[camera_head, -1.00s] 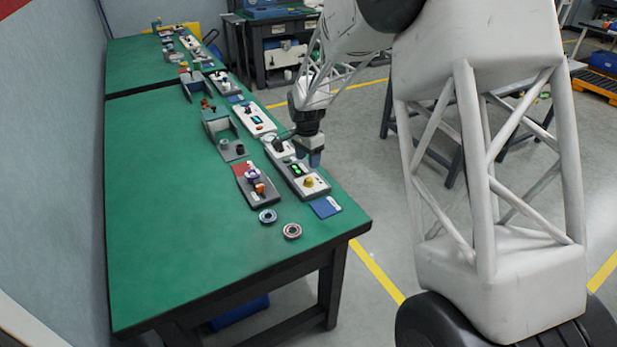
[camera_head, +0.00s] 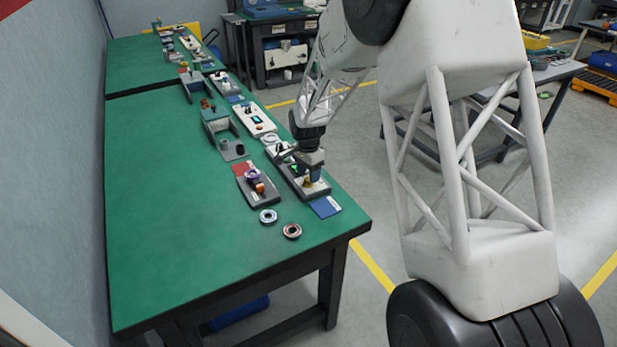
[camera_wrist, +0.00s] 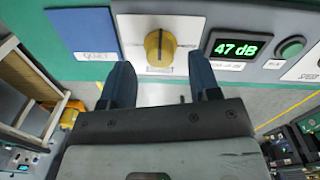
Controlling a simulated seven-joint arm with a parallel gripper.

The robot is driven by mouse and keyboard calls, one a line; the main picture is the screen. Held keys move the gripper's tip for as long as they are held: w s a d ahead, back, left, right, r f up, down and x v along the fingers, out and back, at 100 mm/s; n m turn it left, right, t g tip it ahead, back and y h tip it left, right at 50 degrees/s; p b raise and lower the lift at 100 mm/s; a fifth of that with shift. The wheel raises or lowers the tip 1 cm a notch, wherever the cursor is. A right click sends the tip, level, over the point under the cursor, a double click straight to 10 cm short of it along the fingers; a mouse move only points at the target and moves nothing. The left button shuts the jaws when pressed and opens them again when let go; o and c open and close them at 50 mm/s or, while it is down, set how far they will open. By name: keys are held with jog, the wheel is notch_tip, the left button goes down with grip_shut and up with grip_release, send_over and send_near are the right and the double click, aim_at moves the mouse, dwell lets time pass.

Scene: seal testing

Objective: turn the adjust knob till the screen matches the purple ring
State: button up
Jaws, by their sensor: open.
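The yellow adjust knob (camera_wrist: 160,46) sits on a white panel in the wrist view; it shows small under my gripper in the head view (camera_head: 308,181). The lit screen (camera_wrist: 237,46) to its right reads 47 dB in green. My gripper (camera_wrist: 160,66) is open, its two dark blue fingers apart on either side of the knob's line, with a gap to each side. In the head view my gripper (camera_head: 314,171) is over the front end of the tester and partly hides it. A purple ring (camera_head: 253,174) is on the dark holder left of the tester; its marking is too small to read.
A round green button (camera_wrist: 291,47) is right of the screen. Two loose rings, one bluish (camera_head: 268,216) and one reddish (camera_head: 292,231), lie on the green table (camera_head: 190,260). A blue card (camera_head: 326,207) lies by the tester. The table's left and front are clear.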

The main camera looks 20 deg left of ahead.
jog(key=shift+f, duration=1.1)
jog(key=c, duration=0.9)
